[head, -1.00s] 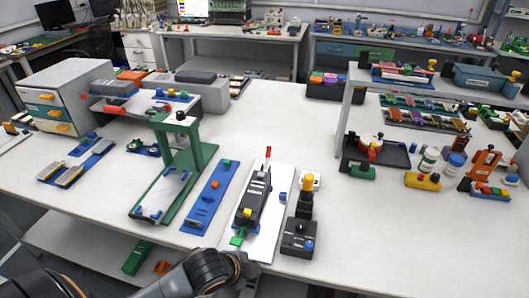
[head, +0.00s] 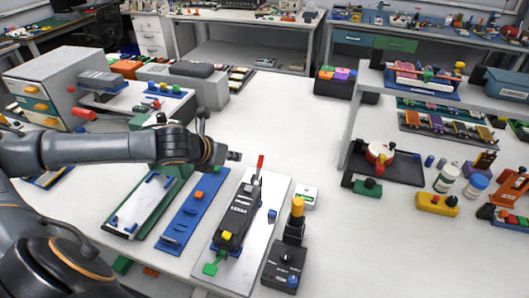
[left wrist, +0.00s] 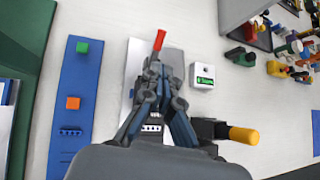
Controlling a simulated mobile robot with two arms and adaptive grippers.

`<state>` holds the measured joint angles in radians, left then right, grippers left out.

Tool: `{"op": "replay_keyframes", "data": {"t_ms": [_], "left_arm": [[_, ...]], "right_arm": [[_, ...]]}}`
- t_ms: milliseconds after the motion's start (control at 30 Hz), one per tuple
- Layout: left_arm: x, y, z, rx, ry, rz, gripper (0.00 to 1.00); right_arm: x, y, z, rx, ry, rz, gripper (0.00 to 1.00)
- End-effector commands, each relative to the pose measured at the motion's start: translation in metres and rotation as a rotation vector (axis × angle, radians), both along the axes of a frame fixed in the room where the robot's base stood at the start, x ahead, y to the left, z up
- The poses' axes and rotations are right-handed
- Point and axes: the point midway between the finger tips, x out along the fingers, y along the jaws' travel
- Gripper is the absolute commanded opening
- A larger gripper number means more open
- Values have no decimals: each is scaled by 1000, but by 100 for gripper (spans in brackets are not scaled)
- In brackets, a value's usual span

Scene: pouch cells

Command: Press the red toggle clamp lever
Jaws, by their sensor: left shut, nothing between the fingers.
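The red toggle clamp lever (head: 260,163) stands upright at the far end of a dark clamp body (head: 238,212) on a light base plate (head: 273,188). The body has a yellow block on top and a green part at its near end. My left gripper (head: 236,156) is shut and empty, just left of the red tip in the head view, with a small gap in the picture. In the left wrist view the shut fingers (left wrist: 154,70) point toward the red lever (left wrist: 159,40) and cover much of the clamp. Contact cannot be told. My right gripper is not in view.
A blue strip (head: 190,218) with orange and green blocks lies left of the clamp. A black box (head: 285,268) and a yellow-topped post (head: 297,207) stand to the right. A small white box (head: 307,197) sits close by. The table behind the lever is clear.

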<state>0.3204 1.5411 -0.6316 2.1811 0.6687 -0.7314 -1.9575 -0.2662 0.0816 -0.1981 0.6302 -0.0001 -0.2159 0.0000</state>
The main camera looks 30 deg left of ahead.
Motion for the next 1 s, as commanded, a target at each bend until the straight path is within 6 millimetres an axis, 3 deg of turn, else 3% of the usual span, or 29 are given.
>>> {"op": "replay_keyframes", "data": {"t_ms": [333, 467, 700, 1000], "left_arm": [[1, 0, -1, 0, 0, 0, 0], [7, -1, -6, -4, 0, 1, 0], [32, -2, -29, -7, 0, 3, 0], [72, -4, -66, -6, 2, 2, 0]], "right_arm": [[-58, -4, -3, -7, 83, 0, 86], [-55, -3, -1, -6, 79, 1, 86], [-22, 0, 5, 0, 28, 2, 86], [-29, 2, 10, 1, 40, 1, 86]]}}
